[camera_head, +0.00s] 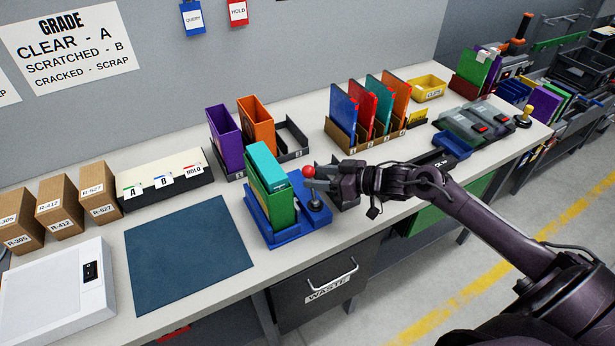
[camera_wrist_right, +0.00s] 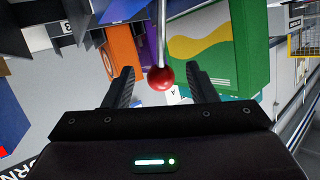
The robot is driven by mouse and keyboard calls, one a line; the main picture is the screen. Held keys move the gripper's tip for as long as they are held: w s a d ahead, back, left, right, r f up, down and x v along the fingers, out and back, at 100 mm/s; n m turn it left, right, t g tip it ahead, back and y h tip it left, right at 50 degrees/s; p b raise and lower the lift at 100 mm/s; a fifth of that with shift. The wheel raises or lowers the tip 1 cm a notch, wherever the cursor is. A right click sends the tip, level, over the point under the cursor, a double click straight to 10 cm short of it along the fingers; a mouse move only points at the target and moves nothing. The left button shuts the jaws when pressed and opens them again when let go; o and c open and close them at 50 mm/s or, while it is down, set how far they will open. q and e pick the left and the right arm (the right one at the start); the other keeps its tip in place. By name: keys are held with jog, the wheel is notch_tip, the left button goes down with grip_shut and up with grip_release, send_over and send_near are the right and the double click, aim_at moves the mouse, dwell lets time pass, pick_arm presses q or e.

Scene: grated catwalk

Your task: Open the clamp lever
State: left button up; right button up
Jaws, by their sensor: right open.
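The clamp lever is a metal rod with a red ball knob (camera_head: 309,171). It belongs to a blue clamp fixture (camera_head: 285,237) holding a green and teal case (camera_head: 272,190) on the bench. My right gripper (camera_head: 322,179) comes in from the right, beside the knob. In the right wrist view, my right gripper (camera_wrist_right: 160,88) is open, and the red knob (camera_wrist_right: 160,78) with its rod sits between the two fingers. Neither finger visibly touches it. The gripper and wrist hide part of the bench behind. My left gripper is not in view.
A dark blue mat (camera_head: 187,254) lies clear left of the fixture. Purple (camera_head: 224,136) and orange (camera_head: 256,125) holders stand behind it. A rack of coloured cases (camera_head: 367,107) stands at the back.

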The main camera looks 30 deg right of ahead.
jog(key=shift+v, duration=1.45)
